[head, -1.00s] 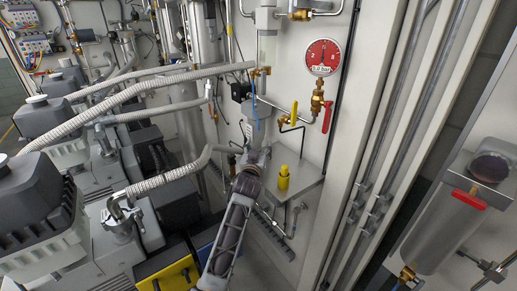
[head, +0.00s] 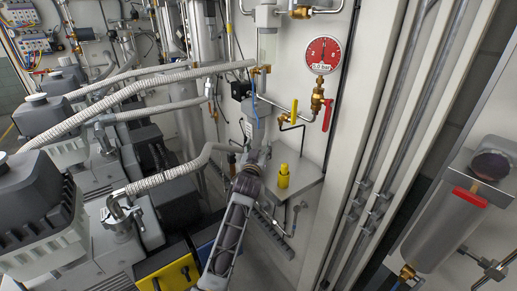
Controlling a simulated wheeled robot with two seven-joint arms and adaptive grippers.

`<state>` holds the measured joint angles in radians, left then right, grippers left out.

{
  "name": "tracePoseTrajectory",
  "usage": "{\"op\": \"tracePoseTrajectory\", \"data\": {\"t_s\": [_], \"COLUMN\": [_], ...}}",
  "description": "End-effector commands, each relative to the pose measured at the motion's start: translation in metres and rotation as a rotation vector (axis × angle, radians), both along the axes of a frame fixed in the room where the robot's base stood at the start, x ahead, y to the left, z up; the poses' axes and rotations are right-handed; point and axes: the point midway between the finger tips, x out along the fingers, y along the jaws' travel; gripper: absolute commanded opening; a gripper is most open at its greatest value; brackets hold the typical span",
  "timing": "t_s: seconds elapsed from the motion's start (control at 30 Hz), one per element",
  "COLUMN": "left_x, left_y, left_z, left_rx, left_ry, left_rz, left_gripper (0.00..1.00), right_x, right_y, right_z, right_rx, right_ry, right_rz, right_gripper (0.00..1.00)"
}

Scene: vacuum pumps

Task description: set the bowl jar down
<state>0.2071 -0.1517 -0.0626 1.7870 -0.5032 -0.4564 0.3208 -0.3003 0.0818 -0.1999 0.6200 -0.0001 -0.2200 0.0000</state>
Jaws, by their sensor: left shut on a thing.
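My left gripper (head: 257,158) is at the end of my arm, which rises from the lower middle of the head view. It is small and partly hidden behind my wrist, and is shut on the bowl jar. The jar cannot be clearly made out; the wrist and gripper hide much of this spot. The gripper is in front of the pale wall panel, just left of a small grey shelf (head: 308,187). I cannot tell whether the jar touches the shelf. My right gripper is not in view.
A yellow part (head: 283,177) stands on the shelf. A red gauge (head: 322,54) and a red-handled valve (head: 328,116) are above it. Pumps with ribbed hoses (head: 165,177) crowd the left. A grey cylinder (head: 440,232) with a red bar is at right.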

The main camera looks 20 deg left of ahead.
Motion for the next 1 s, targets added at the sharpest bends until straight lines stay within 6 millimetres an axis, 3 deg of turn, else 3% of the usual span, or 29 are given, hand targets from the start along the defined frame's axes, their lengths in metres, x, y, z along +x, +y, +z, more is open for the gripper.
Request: {"op": "tracePoseTrajectory", "data": {"t_s": [0.07, 0.1, 0.3, 0.77, 1.0], "left_x": [0.0, 0.0, 0.0, 0.0, 0.0], "left_y": [0.0, 0.0, 0.0, 0.0, 0.0], "left_z": [-0.001, -0.001, -0.001, 0.002, 0.023], "left_rx": [0.0, 0.0, 0.0, 0.0, -0.001], "left_ry": [0.0, 0.0, 0.0, 0.0, -0.003], "left_rz": [0.0, 0.0, 0.0, 0.0, 0.0], "left_gripper": [0.28, 0.6, 0.83, 0.83, 0.83], "right_x": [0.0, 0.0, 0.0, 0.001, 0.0], "right_y": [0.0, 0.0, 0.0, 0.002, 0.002], "right_z": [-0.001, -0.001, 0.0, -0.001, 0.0], "right_rx": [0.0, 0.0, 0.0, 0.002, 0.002], "right_ry": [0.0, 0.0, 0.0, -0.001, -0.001], "right_rz": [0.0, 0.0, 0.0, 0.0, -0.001], "right_gripper": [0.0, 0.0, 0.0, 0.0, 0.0]}}
